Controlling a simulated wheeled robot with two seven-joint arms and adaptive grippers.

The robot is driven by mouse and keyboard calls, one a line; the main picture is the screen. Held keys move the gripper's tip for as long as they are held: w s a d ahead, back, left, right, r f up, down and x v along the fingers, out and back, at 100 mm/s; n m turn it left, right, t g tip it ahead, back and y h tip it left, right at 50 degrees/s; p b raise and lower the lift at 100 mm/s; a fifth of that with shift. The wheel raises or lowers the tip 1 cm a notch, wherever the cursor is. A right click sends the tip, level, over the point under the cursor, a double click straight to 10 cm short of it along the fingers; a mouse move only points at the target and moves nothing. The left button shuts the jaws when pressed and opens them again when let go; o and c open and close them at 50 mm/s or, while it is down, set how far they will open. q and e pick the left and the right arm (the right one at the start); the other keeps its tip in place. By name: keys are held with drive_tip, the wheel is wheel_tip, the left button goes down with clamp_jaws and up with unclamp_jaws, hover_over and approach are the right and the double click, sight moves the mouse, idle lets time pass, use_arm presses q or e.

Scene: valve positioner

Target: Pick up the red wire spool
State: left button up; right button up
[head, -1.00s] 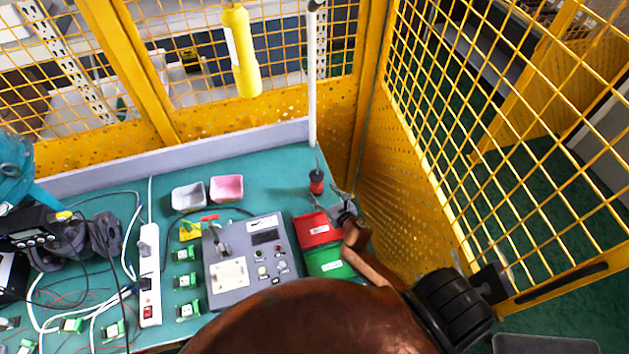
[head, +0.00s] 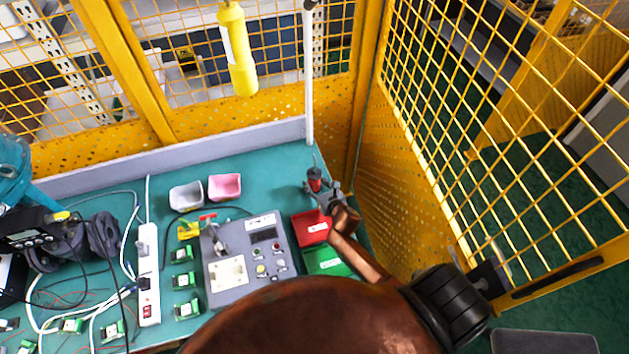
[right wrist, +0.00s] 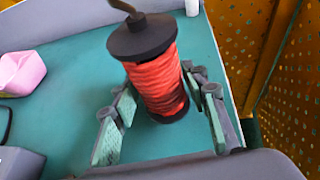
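The red wire spool (head: 315,183) has dark end caps and stands upright on the green table's far right part. In the right wrist view the spool (right wrist: 157,80) sits between the two finger pads, with a wire end rising from its top. My right gripper (head: 318,190) reaches around it from the front right. Its fingers (right wrist: 165,122) are open on either side of the spool, with a visible gap at the left finger. Whether the right finger touches it I cannot tell. My left gripper is not in view.
A red bin (head: 311,228) and a green bin (head: 326,261) lie just in front of the spool. A grey control box (head: 246,262) is to the left. A white pole (head: 309,85) stands behind, and yellow mesh fencing (head: 375,200) borders the right side.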

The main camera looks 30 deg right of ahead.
drive_tip(key=c, duration=0.9)
drive_tip(key=shift+c, duration=0.4)
drive_tip(key=shift+r, duration=0.15)
